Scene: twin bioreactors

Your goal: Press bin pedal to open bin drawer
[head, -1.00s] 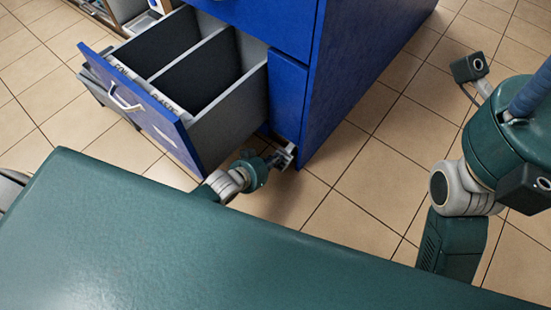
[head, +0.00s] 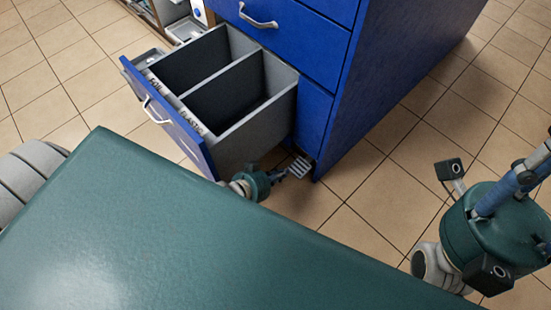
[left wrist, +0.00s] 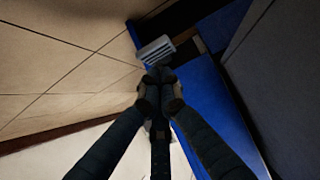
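The bin drawer (head: 244,135) stands pulled out of the blue cabinet (head: 345,130). It is grey inside, with a blue front, a handle and a divider. The ribbed metal pedal (head: 301,167) is low at the cabinet's front corner and also shows in the left wrist view (left wrist: 156,50). My left gripper (head: 281,174) is down beside the pedal, under the open drawer. In the left wrist view its fingertips (left wrist: 159,78) are together with nothing between them, just short of the pedal; contact is not clear.
My green body top fills the lower part of the head view. The open drawer overhangs my left arm. Tiled floor (head: 400,165) right of the cabinet is clear. Shelving with items (head: 170,20) stands at the upper left.

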